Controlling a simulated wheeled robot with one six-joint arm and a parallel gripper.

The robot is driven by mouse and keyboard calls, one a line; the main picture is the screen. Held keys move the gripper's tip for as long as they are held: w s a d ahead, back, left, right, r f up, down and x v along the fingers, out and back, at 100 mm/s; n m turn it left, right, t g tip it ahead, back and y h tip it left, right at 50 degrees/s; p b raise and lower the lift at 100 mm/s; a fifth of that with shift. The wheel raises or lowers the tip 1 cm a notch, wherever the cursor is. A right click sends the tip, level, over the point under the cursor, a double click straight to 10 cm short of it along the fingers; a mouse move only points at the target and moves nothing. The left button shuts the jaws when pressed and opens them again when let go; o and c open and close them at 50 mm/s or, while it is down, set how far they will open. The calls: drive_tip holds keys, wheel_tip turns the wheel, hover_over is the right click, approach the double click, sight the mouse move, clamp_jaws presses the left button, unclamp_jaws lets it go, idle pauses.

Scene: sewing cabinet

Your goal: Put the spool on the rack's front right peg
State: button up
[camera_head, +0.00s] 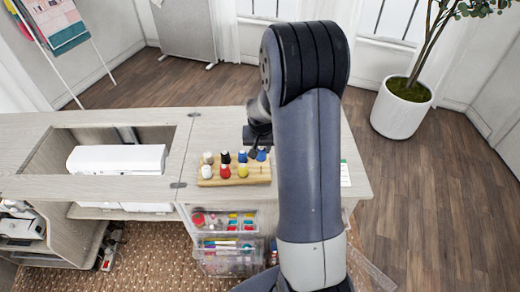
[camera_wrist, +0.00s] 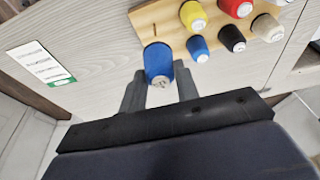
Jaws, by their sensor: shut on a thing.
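My gripper (camera_head: 258,150) is shut on a blue spool (camera_wrist: 158,62), with one finger on each side of it; the held blue spool also shows in the head view (camera_head: 262,156). The wooden rack (camera_head: 262,175) lies on the tabletop, and its bare right end shows in the wrist view (camera_wrist: 150,22). The held spool is at the back of that right end, beside another blue spool (camera_wrist: 197,48). I cannot tell its height above the rack. The front right spot, right of the yellow spool (camera_head: 243,170), holds no spool; its peg is not clearly visible.
The rack also holds red (camera_head: 225,171), black (camera_wrist: 232,38) and pale (camera_head: 206,171) spools. A white sewing machine (camera_head: 115,159) sits in the cabinet opening at left. A white-and-green card (camera_wrist: 40,62) lies on the tabletop beyond the rack's right end. Clear boxes stand below the front edge.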

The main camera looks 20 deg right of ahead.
sight(261, 160)
drive_tip(key=shift+f+b, duration=2.25)
drive_tip(key=shift+f, duration=1.05)
drive_tip(key=shift+f+b, duration=1)
drive_tip(key=shift+f, duration=0.05)
drive_tip(key=o, duration=1)
drive_tip(key=shift+r, duration=0.1)
drive_tip(key=v, duration=1)
drive_tip(key=shift+s+r, duration=0.1)
drive_tip(key=shift+r, duration=0.25)
drive_tip(key=x, duration=1)
drive_tip(key=shift+f, duration=0.4)
drive_tip(key=shift+r+p, duration=0.35)
